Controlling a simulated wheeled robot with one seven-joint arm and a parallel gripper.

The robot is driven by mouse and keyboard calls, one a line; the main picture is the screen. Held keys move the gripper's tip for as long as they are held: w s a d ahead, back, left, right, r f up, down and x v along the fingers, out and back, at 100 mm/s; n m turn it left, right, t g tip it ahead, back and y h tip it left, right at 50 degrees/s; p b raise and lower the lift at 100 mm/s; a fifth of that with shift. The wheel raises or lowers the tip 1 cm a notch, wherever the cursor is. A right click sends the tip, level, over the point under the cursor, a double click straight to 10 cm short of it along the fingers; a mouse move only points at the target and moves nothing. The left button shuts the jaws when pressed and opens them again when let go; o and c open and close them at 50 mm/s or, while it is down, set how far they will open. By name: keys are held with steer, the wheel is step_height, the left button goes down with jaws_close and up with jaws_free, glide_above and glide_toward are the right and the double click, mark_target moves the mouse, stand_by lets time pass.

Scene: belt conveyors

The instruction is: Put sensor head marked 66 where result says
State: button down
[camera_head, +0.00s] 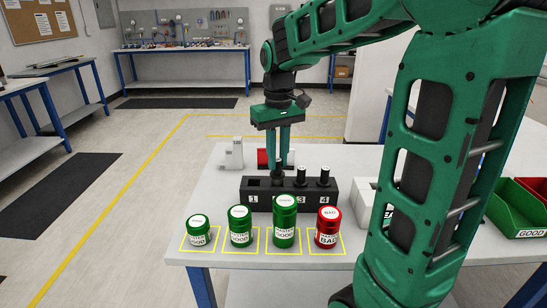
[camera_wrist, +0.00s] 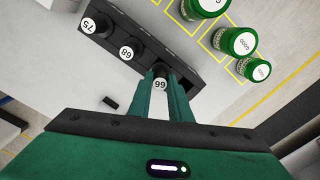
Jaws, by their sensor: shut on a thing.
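My gripper (camera_head: 284,158) points straight down over the black rack (camera_head: 340,192), with its fingers shut on a small black sensor head (camera_head: 280,170). In the wrist view its white top label (camera_wrist: 160,85) looks like 66 or 99, between the fingers. It stands at the second slot; I cannot tell whether it is seated or just above. Sensor heads also stand in slot 3 (camera_head: 300,176) and slot 4 (camera_head: 324,176); the wrist view shows labels 68 (camera_wrist: 127,52) and 75 (camera_wrist: 88,25). Slot 1 looks empty.
Three green GOOD canisters (camera_head: 240,226) and one red BAD canister (camera_head: 328,227) stand in yellow squares before the rack. A green GOOD bin (camera_head: 519,206) is at right. A pale device (camera_head: 363,199) is partly hidden by my arm.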

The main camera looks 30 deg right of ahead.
steer(key=shift+f, duration=1.25)
stand_by(0.7)
steer(key=c, duration=1.6)
jaws_free()
steer(key=shift+o, duration=0.2)
step_height(320, 180, up, 11)
steer(key=shift+f, duration=0.15)
